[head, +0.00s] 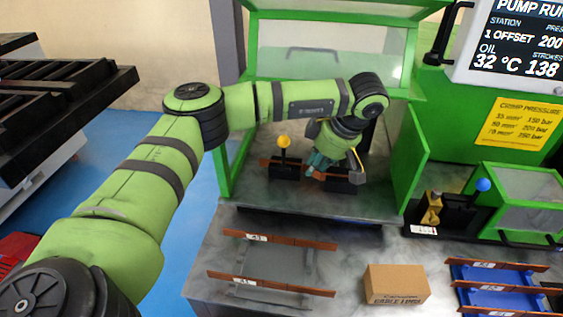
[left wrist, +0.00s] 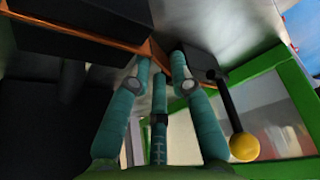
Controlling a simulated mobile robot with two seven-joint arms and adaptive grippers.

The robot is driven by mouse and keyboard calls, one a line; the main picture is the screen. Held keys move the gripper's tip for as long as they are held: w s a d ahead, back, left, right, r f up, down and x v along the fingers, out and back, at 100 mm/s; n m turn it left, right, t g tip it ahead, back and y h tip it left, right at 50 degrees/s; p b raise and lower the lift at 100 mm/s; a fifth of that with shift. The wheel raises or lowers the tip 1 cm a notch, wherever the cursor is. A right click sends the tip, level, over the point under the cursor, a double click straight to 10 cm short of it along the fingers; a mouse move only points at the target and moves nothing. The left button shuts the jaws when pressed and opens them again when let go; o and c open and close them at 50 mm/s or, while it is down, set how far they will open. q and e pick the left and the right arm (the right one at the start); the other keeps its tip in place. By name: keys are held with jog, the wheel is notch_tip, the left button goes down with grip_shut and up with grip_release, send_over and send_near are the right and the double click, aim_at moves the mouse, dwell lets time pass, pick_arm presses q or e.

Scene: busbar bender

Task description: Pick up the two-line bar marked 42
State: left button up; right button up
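A copper-coloured bar (head: 268,161) lies across dark blocks inside the green-framed bender. Its marking is hidden or too small to read. My left gripper (head: 317,164) is at this bar, its teal fingers pointing down onto it. In the left wrist view the gripper's fingers (left wrist: 160,72) reach the bar (left wrist: 105,33) at a bent or angled part; I cannot tell whether they grip it. Two more copper bars (head: 278,238) with white tags lie on a rack at the front; the tag numbers are not clearly legible. My right gripper is not in view.
A yellow-knobbed lever (head: 284,142) stands close left of the gripper. The bender's green side panel (head: 411,155) is to the right. A cardboard box (head: 396,284) and a blue tray (head: 490,277) with tagged bars stand at the front right. A blue-knobbed lever (head: 482,186) is farther right.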

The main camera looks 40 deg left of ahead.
pick_arm(q)
jog(key=shift+a+f, duration=0.2)
jog(key=shift+f, duration=0.25)
grip_shut()
jog(key=shift+r, duration=0.15)
